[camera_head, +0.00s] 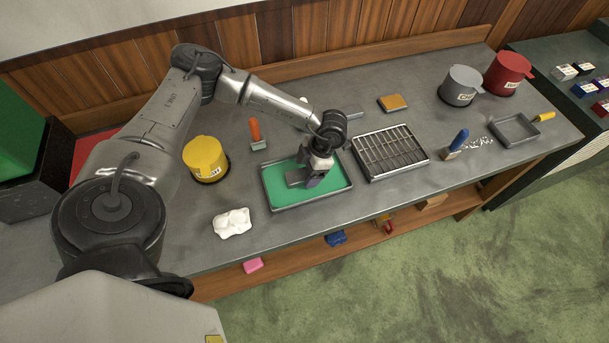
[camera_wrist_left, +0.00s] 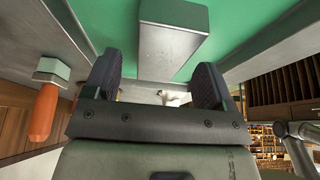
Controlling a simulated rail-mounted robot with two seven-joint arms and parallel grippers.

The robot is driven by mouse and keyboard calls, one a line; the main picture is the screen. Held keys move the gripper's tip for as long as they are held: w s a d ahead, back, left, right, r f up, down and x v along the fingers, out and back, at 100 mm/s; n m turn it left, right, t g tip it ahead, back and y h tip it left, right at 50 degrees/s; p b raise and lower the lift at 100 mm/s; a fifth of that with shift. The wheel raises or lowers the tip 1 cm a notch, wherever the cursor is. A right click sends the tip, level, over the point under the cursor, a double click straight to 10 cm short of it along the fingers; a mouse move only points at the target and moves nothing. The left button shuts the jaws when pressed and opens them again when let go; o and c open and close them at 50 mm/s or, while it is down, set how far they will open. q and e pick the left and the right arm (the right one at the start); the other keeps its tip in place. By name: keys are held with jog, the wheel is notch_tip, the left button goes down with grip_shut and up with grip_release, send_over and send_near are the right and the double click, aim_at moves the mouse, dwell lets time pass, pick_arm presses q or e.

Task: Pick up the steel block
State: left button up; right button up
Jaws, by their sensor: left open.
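The steel block (camera_head: 294,178) is a plain grey metal bar lying on the green floor of a shallow metal-rimmed tray (camera_head: 277,204). In the left wrist view the block (camera_wrist_left: 172,42) shows just beyond my fingers, roughly in line with the gap between them. My left gripper (camera_head: 312,180) is low over the tray, pointing down beside the block. Its two dark fingers (camera_wrist_left: 157,82) are apart with nothing between them. Part of the block is hidden behind the gripper in the head view. I cannot tell whether a finger touches it. My right gripper is in neither view.
A slatted metal tray (camera_head: 390,153) stands right of the green tray. An orange-handled tool (camera_head: 256,133), a yellow pot (camera_head: 205,158) and a white lump (camera_head: 232,223) are to the left. A blue-handled brush (camera_head: 457,144) and grey pot (camera_head: 460,86) are farther right.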

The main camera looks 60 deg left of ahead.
pick_arm(q)
jog(key=shift+s+f, duration=0.25)
jog(key=shift+f, duration=0.3)
jog(key=shift+r, duration=0.1)
grip_shut()
